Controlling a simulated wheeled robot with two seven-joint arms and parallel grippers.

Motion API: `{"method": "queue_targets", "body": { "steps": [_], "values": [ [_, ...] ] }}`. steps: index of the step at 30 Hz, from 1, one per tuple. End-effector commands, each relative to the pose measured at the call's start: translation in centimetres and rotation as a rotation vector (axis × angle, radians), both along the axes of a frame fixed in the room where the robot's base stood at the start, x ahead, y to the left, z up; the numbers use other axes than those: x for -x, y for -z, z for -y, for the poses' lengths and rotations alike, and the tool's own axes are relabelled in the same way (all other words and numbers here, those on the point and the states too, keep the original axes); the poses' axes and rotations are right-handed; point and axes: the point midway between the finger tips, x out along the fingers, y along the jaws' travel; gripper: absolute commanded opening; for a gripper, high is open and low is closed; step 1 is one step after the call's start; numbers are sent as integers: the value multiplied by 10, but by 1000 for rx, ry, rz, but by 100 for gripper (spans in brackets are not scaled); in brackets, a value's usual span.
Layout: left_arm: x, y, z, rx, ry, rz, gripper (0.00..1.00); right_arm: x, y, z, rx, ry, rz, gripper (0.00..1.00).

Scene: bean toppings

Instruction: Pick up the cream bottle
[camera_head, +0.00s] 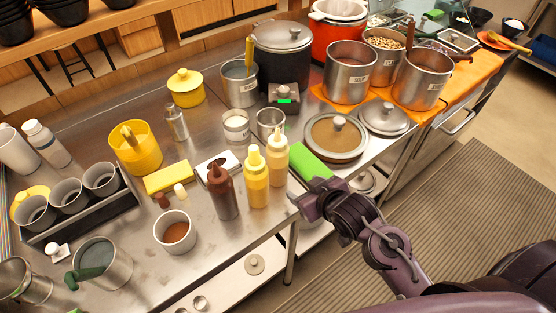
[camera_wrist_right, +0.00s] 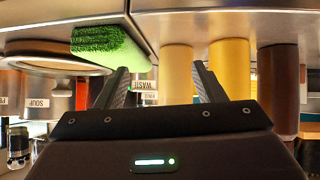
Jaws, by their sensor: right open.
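The cream bottle (camera_head: 277,160) stands upright on the steel counter, at the right end of a row with a yellow bottle (camera_head: 256,180) and a brown bottle (camera_head: 222,192). My right gripper (camera_head: 300,198) is open and empty at the counter's front edge, to the lower right of the cream bottle. In the right wrist view, which is upside down, the cream bottle (camera_wrist_right: 176,75) shows ahead of the open fingers (camera_wrist_right: 160,80), nearer the right-hand finger. It is not gripped. My left gripper is not in view.
A green sponge-like block (camera_head: 309,161) lies right of the cream bottle. A pan with a glass lid (camera_head: 335,137) is behind it. A metal cup (camera_head: 270,123) and a white-labelled jar (camera_head: 236,125) stand behind the bottles. The floor in front is free.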

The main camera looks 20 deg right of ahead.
Motion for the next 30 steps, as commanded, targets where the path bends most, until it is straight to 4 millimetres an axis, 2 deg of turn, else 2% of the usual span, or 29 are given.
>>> {"method": "queue_targets", "body": {
  "steps": [9, 15, 23, 30],
  "values": [
    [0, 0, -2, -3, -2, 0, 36, -37, -18, -8, -125, -142, 298, 63],
    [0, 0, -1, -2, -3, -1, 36, -44, -38, -11, -262, -261, 488, 63],
    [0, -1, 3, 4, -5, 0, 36, -45, -51, -13, -349, -328, 580, 63],
    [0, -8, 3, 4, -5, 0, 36, -66, -54, -27, -351, -329, 584, 63]
  ]
}}
